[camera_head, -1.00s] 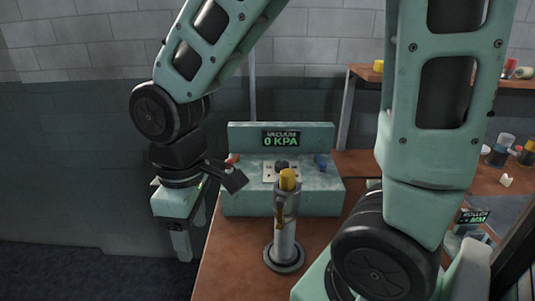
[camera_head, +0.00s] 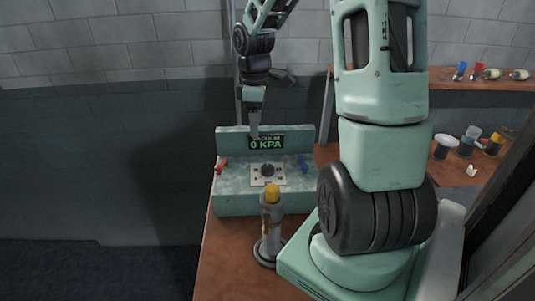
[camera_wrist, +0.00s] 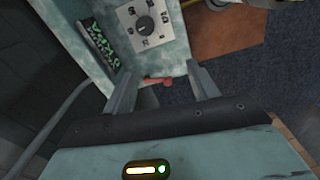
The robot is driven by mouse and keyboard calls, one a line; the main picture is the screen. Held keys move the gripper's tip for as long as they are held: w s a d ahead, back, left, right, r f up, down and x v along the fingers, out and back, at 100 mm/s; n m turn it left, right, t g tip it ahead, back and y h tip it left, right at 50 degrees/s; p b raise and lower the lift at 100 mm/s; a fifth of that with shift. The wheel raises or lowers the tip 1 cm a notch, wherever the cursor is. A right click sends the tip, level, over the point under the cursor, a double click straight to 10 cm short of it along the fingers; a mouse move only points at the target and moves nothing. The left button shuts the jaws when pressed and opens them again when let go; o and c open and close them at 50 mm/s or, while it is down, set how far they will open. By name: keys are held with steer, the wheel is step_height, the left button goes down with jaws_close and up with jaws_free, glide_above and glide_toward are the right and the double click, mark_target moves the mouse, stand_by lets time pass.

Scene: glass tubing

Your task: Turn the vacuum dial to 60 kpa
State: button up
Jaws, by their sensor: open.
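The vacuum dial (camera_head: 267,170) is a dark round knob on a pale square plate, on the sloped top of a teal console (camera_head: 240,202). The console's green display (camera_head: 266,143) reads 0 KPA. In the wrist view the dial (camera_wrist: 145,25) sits on its plate beyond the fingers, with its markings too small to read surely. My gripper (camera_head: 254,133) points down above the console, just in front of the display's left end.
A red lever (camera_head: 221,165) is left of the dial and a blue one (camera_head: 302,163) is right. A grey cylinder with a yellow top (camera_head: 271,225) stands in front of the console. A shelf (camera_head: 450,83) with small items is at the right.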

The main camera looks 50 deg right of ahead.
mark_target(268, 166)
steer(key=s+d, duration=0.1)
steer(key=d, duration=0.3)
step_height(268, 166, down, 17)
steer(key=shift+r+p, duration=0.2)
steer(key=shift+p, duration=0.95)
steer(key=c, duration=1)
